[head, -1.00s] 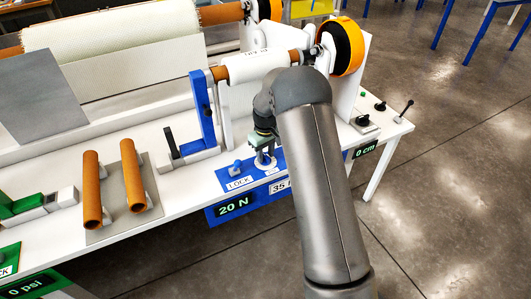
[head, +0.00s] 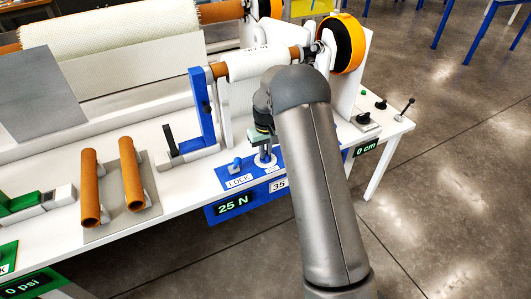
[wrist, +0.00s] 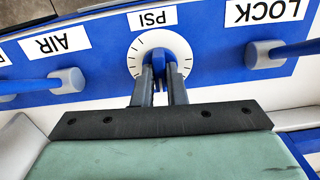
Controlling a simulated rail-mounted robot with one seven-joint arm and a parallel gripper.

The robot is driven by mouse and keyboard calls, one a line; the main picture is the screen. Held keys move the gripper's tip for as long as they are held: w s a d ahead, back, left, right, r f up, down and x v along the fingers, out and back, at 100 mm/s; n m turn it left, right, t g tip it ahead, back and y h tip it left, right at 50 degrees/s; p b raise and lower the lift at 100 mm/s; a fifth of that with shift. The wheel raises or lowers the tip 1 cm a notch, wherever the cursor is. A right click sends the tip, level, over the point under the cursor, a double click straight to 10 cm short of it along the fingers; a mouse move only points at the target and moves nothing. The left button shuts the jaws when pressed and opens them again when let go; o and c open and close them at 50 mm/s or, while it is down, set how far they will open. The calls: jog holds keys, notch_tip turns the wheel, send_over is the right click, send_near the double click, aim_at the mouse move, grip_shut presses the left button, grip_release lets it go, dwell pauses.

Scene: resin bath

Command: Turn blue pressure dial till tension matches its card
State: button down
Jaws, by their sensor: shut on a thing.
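The blue pressure dial shows in the wrist view as a white ticked face (wrist: 178,42) with a blue knob in its middle, under a PSI label (wrist: 153,18). My gripper (wrist: 160,66) is shut on the knob, one finger on each side. In the head view my gripper (head: 262,146) points down at the dial (head: 266,161) on the blue panel. The tension display (head: 233,204) reads 25 N. The card (head: 278,186) beside it reads 35; its right part is hidden behind my arm.
A blue LOCK lever (head: 237,164) stands left of the dial. AIR (wrist: 55,44) and LOCK (wrist: 264,11) labels flank the dial in the wrist view. A blue upright bracket (head: 203,110) stands behind. Two brown tubes (head: 90,188) lie further left.

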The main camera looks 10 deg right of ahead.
aim_at(266, 153)
jog(key=m+b, duration=0.1)
jog(key=m, duration=0.3)
jog(key=shift+m, duration=0.4)
jog(key=m+b, duration=0.1)
jog(key=m, duration=0.3)
dwell(0.4)
jog(key=c, duration=1.5)
grip_release()
jog(key=shift+o, duration=0.2)
jog(key=shift+r, duration=0.1)
notch_tip(266, 153, up, 17)
jog(key=shift+r, duration=0.2)
